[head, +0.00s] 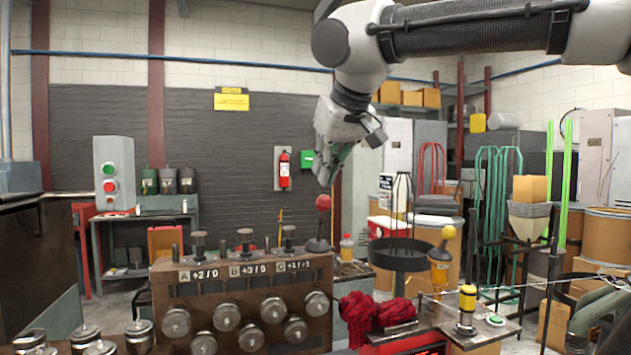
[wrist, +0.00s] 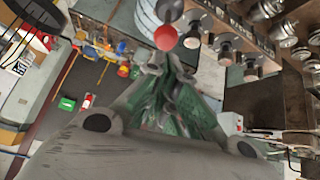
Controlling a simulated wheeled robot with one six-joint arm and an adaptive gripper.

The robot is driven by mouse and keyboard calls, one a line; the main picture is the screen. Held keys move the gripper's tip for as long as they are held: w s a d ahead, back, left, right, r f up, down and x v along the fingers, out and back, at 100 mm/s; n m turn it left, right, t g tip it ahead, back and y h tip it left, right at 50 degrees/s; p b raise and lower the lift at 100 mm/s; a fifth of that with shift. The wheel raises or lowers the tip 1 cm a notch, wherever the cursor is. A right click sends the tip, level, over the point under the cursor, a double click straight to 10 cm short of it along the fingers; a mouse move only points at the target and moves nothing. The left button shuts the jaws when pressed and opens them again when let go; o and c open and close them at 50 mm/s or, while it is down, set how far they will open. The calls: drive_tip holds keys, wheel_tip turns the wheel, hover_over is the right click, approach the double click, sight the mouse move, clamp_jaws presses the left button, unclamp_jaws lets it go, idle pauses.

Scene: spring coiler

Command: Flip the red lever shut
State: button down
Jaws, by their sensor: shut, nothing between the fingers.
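The red lever (head: 322,203) has a red ball knob on a short dark stem and a dark base. It stands almost upright at the right end of the brown control block (head: 240,300). My gripper (head: 325,180) is shut and empty, pointing down just above the red knob in the head view. In the wrist view the red knob (wrist: 166,38) shows just beyond the tips of my gripper (wrist: 163,66). I cannot tell whether the tips touch the knob.
Several black knobs (head: 245,238) stand along the block's top, with steel rollers (head: 272,309) on its front. A red cloth (head: 372,315) lies beside the block. The air around the gripper looks clear.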

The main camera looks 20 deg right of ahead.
drive_tip(key=v, duration=0.8)
drive_tip(key=shift+r, duration=0.3)
drive_tip(key=shift+w, duration=0.1)
wheel_tip(320, 180, down, 18)
drive_tip(key=s+d+n+g, duration=0.1)
drive_tip(key=s+n+g, duration=0.1)
drive_tip(key=n, duration=0.1)
drive_tip(key=s+d+f+m+g, duration=0.1)
drive_tip(key=s+d+f+m, duration=0.4)
drive_tip(key=s+d+f, duration=0.3)
drive_tip(key=d+f, duration=0.4)
drive_tip(key=d, duration=0.1)
drive_tip(key=shift+s+d+f+g+h, duration=0.25)
drive_tip(key=shift+d+f+g+h, duration=0.05)
drive_tip(key=shift+d+f+h, duration=0.1)
drive_tip(key=shift+a, duration=0.1)
